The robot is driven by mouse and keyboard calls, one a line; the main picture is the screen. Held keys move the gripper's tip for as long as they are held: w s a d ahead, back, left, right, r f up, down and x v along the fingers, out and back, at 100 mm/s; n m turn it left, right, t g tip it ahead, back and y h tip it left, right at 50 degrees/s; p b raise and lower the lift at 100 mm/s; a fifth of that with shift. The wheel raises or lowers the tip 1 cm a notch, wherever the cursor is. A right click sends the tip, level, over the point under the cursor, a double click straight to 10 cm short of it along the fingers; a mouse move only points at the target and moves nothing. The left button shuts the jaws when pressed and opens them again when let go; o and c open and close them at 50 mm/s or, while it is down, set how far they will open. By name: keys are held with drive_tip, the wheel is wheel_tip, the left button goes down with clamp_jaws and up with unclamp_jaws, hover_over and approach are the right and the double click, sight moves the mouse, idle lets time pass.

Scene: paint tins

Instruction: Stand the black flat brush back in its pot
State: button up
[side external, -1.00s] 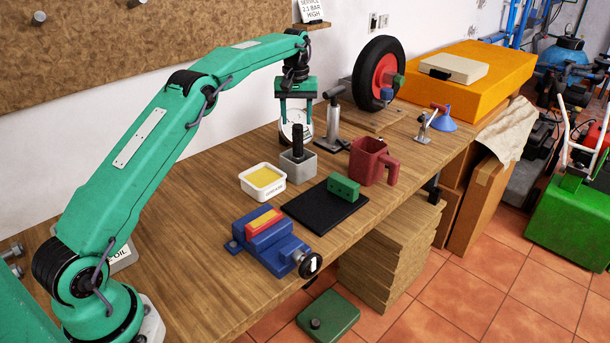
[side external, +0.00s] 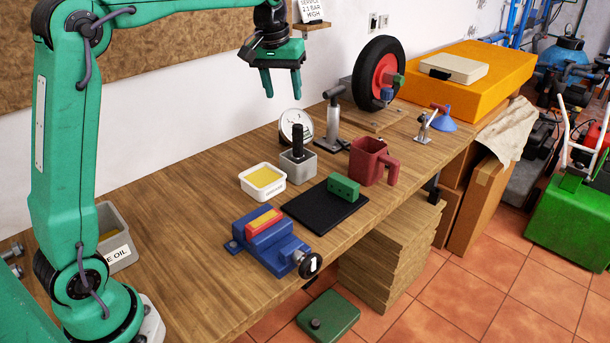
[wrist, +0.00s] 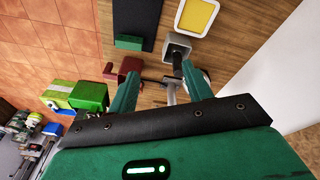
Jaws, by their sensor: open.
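The black brush (side external: 298,139) stands upright in the small grey square pot (side external: 298,168) on the bench, with only its dark upper part showing. Its lower end is hidden inside the pot. My gripper (side external: 283,95) is open and empty, in the air above and a little left of the brush, apart from it. In the wrist view, the open fingers of my gripper (wrist: 158,70) have the grey pot (wrist: 176,42) and the brush (wrist: 178,62) beyond them, nearer the right finger.
A white tub with yellow contents (side external: 263,180) stands just left of the pot. A round dial (side external: 296,125) and a metal post (side external: 333,125) are behind it. A red mug (side external: 370,162), a black mat (side external: 310,210) and a blue vice (side external: 270,243) are nearby.

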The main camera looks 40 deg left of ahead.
drive_tip(key=s+d+r+m+t, duration=0.1)
drive_tip(key=s+d+m+t, duration=0.3)
drive_tip(key=s, duration=1)
drive_tip(key=s+d+f, duration=0.2)
drive_tip(key=s+f, duration=0.1)
drive_tip(key=s, duration=0.3)
drive_tip(key=s+d+f+m, duration=0.1)
drive_tip(key=s+f, duration=0.3)
drive_tip(key=s, duration=0.3)
drive_tip(key=shift+s+d+g, duration=0.2)
drive_tip(key=shift+d+g, duration=0.1)
drive_tip(key=shift+d, duration=0.05)
